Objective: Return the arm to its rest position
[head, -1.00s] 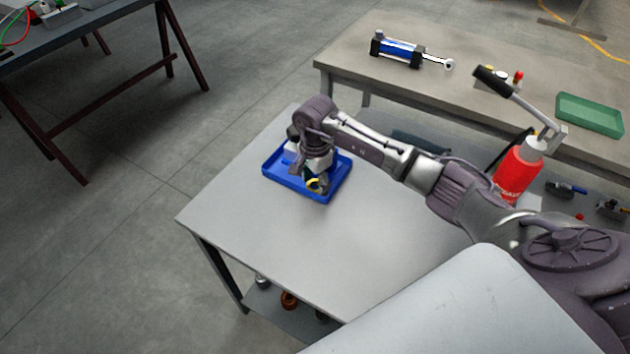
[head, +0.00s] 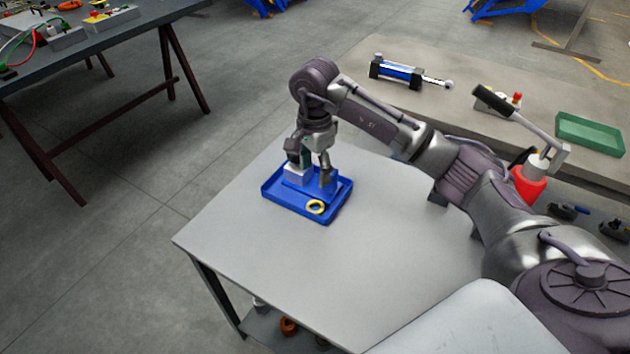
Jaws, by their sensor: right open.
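My right arm (head: 385,120) reaches in from the right over the grey table (head: 290,250). My right gripper (head: 311,176) points down above the blue tray (head: 335,215), with its fingers apart. A white and blue part (head: 298,176) stands in the tray just below and behind the fingers; I cannot tell whether they touch it. My left gripper is not in view.
A bench at the back right holds a blue cylinder (head: 396,73), a green tray (head: 590,134) and a small box with a red button (head: 497,98). A red bottle-like body with a lever (head: 529,185) stands near my forearm. The table's front left is clear.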

